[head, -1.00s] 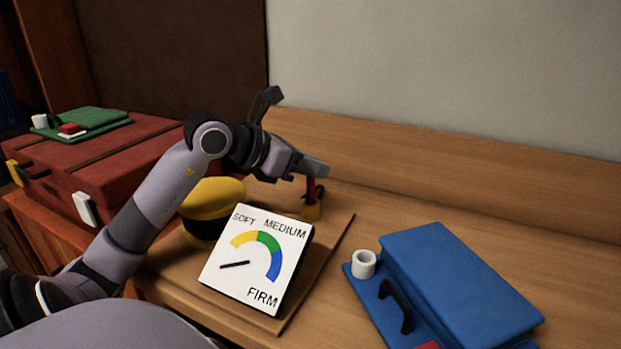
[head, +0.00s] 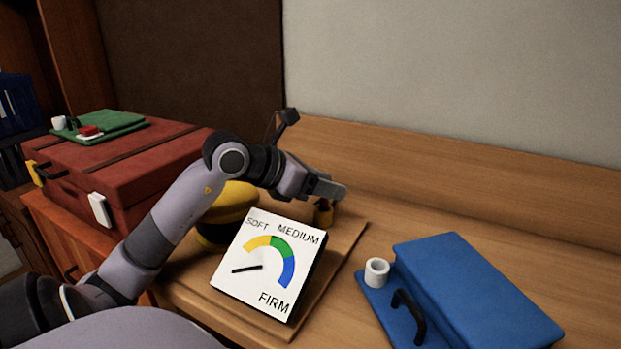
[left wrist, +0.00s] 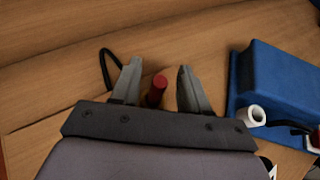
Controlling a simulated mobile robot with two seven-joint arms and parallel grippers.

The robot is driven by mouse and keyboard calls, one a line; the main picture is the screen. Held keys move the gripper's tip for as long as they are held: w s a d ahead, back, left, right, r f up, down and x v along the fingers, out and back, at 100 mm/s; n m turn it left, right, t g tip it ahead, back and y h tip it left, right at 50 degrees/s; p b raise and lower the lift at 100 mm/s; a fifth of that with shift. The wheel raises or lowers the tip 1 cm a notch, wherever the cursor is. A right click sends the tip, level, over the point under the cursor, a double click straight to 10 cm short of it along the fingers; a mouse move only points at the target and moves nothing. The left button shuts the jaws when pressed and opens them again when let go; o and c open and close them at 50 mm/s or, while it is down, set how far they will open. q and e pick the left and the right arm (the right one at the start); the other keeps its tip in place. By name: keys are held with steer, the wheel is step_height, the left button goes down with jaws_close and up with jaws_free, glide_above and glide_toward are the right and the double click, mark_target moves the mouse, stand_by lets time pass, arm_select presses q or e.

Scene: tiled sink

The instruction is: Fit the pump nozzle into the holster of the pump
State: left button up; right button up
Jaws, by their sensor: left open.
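My left gripper (head: 328,188) is open in the head view, low over the back edge of the pump's board. In the left wrist view, the red nozzle (left wrist: 156,90) sits between the spread fingers (left wrist: 158,72), with a gap on each side. A black hose loop (left wrist: 105,68) rises beside the left finger. The pump has a yellow-and-black body (head: 228,205) and a white dial (head: 266,265). The gripper hides how the nozzle meets the holster. My right gripper is out of view.
A blue case (head: 480,290) with a black handle and a white cup (head: 376,271) lies to the right. A red case (head: 125,165) with a green pad (head: 98,127) stands left. A wooden backboard and grey wall close the back. Bench behind the blue case is clear.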

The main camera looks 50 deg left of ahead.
arm_select(q)
steer(key=b+v, duration=0.1)
steer(key=v, duration=1.1)
steer(key=shift+r, duration=0.15)
stand_by(0.4)
